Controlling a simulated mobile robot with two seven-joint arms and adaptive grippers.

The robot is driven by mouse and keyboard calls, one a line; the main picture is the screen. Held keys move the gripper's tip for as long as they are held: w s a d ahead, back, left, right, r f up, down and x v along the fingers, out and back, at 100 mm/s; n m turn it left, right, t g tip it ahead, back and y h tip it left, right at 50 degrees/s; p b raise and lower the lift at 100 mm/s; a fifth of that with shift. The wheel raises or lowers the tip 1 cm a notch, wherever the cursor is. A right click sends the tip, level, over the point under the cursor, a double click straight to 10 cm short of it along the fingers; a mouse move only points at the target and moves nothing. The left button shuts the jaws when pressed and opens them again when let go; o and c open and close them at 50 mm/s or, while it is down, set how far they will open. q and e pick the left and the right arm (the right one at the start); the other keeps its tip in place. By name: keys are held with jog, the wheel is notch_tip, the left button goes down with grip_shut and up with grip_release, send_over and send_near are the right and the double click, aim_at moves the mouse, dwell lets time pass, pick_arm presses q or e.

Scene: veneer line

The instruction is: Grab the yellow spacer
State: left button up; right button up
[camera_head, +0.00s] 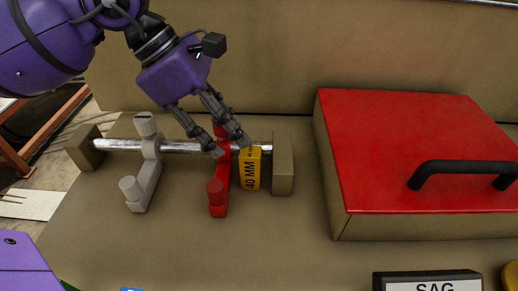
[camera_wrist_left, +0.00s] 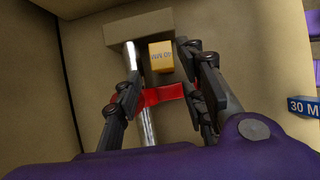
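The yellow spacer (camera_head: 250,170), marked 40 MM, is at the right end of a metal rod (camera_head: 185,147), between a red lever stop (camera_head: 218,190) and the tan end block (camera_head: 283,165). It also shows in the left wrist view (camera_wrist_left: 160,56), beside the rod. My left gripper (camera_head: 231,148) is open, its fingertips above the red stop and close to the spacer's left upper side. In the left wrist view the open fingers (camera_wrist_left: 163,72) stand either side of the rod and red stop, with the spacer a little beyond. I cannot tell whether they touch anything. My right gripper is out of view.
A grey lever stop (camera_head: 146,165) sits further left on the rod. A red lid (camera_head: 410,140) with a black handle (camera_head: 460,170) covers a box at right. A black-framed SAG sign (camera_head: 425,282) is at the front. A blue 30 M block (camera_wrist_left: 303,106) shows in the wrist view.

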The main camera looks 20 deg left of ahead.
aim_at(247, 151)
pick_arm(q)
jog(key=x, duration=0.7)
jog(key=shift+d+f, duration=0.15)
jog(key=shift+d, duration=0.15)
grip_shut()
